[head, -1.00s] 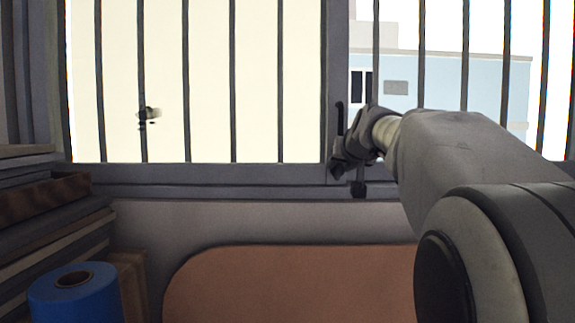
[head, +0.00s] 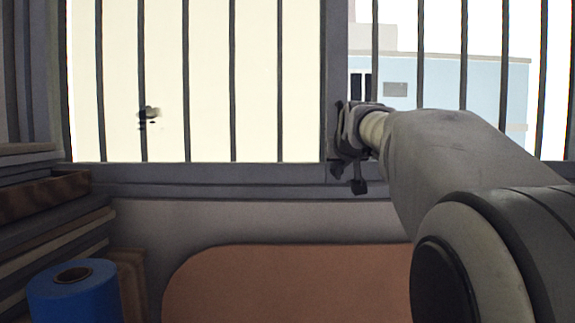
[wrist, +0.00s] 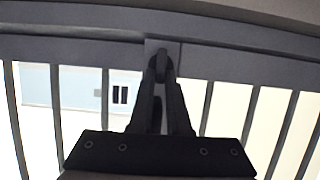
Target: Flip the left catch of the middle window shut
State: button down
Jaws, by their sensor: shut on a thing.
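The window catch is a small dark lever on the grey upright post (head: 335,60) between two window panes. In the wrist view the catch (wrist: 160,58) is in front of a small grey plate, between my fingertips. My gripper (wrist: 161,76) is shut on it, its two dark fingers closing in from both sides. In the head view my gripper (head: 342,138) is against the post just above the sill, with my forearm coming from the right. It largely hides the catch there, so the lever's exact angle is unclear.
Dark vertical bars cross the windows. A grey sill (head: 220,178) runs below them. A blue roll (head: 75,293) and stacked boards (head: 45,215) stand at the lower left. A rounded brown panel (head: 285,285) is below the sill.

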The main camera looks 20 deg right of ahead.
jog(key=shift+f, duration=0.2)
jog(key=c, duration=1.1)
grip_release()
jog(key=shift+o, duration=1.1)
jog(key=shift+w, duration=0.25)
jog(key=shift+r, duration=0.1)
jog(key=b+v, duration=0.4)
jog(key=v, duration=1.3)
jog(key=shift+s, duration=0.3)
